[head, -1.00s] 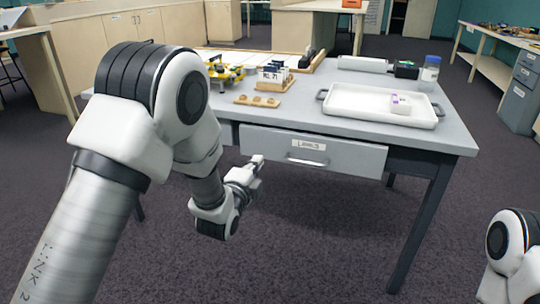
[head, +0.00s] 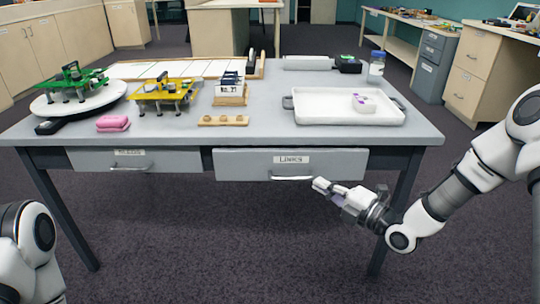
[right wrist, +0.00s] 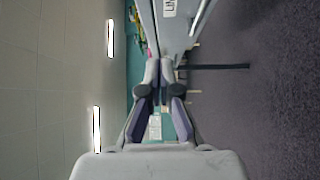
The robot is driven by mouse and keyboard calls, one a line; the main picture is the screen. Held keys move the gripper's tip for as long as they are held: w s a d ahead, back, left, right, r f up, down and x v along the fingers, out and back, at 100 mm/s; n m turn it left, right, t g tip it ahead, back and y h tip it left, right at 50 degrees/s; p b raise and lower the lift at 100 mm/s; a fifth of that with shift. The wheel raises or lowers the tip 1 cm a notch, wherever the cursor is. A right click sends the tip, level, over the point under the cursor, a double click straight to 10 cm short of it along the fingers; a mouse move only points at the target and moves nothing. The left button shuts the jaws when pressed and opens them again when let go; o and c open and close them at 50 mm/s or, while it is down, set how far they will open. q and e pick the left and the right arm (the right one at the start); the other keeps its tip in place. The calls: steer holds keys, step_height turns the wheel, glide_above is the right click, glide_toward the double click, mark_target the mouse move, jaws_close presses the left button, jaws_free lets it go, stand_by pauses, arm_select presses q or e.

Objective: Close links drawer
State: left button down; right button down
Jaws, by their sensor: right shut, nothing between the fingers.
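The links drawer (head: 235,167) is a grey drawer under the right half of the table, with a "LINKS" label and a pale bar handle (head: 291,178). Its front stands out from the table, so it is partly open. My right gripper (head: 318,184) is shut and empty, just right of the handle and in front of the drawer's lower edge. I cannot tell whether it touches. In the right wrist view, the closed fingers (right wrist: 160,75) point toward the labelled drawer front (right wrist: 185,30). Of my left arm only a link shows at the lower left; its gripper is out of view.
A second drawer (head: 90,160) on the left looks shut. The grey table (head: 265,135) carries a white tray (head: 340,119), a yellow model (head: 165,92), a green model on a round stand, a pink block (head: 113,122) and a card holder. The floor in front is clear.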

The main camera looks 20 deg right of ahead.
steer(key=b, duration=0.3)
glide_toward(281, 155)
steer(key=a, duration=0.4)
steer(key=w, duration=0.4)
steer(key=shift+w+d+b, duration=0.4)
steer(key=shift+w, duration=0.35)
steer(key=shift+d, duration=0.1)
